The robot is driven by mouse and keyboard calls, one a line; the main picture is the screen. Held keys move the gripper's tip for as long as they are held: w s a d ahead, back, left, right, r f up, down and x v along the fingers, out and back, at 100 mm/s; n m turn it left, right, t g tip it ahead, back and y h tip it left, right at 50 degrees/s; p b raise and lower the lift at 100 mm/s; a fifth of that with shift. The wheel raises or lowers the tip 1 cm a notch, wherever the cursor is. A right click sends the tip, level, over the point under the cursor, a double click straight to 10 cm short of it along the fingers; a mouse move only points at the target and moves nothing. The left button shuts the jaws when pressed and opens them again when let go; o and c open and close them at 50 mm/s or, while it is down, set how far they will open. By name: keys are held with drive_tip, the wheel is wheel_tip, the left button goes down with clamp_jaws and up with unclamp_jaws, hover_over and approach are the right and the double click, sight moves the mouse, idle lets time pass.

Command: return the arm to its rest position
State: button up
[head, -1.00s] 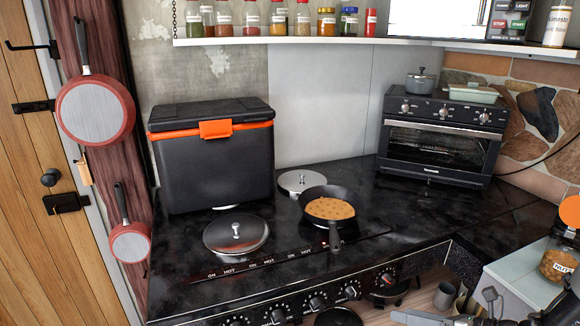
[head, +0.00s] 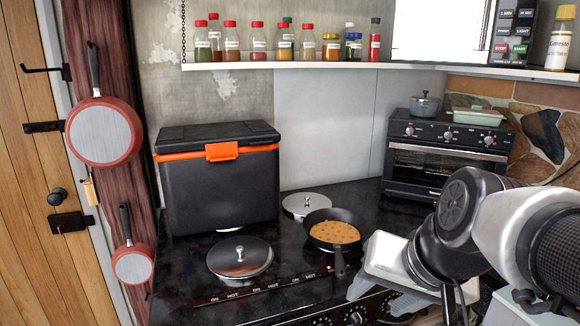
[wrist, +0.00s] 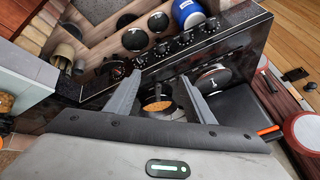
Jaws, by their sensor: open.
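My arm reaches in from the right in the head view, over the right part of the black stove. My gripper (head: 380,297) hangs above the stove's front edge, right of the frying pan. In the wrist view my gripper (wrist: 161,76) has its two fingers spread apart with nothing held between them. The frying pan (head: 340,252) with a brown, speckled round food (head: 334,232) stands on the stove, and it shows beyond the fingers in the wrist view (wrist: 158,106). My arm hides part of the counter and the stove's right front.
A black cooler (head: 219,185) with an orange latch stands at the back left. Lidded burners (head: 240,257) lie on the stove. A toaster oven (head: 446,157) is behind my arm. A shelf of jars (head: 290,66) runs above. Red pans (head: 104,132) hang left.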

drive_tip(key=s+n+h, duration=0.1)
drive_tip(key=s+n, duration=0.2)
drive_tip(key=s, duration=0.2)
wheel_tip(320, 180, up, 11)
drive_tip(key=p, duration=1.2)
drive_tip(key=shift+s+d+r, duration=0.15)
drive_tip(key=shift+s+d, duration=0.2)
drive_tip(key=shift+d, duration=0.05)
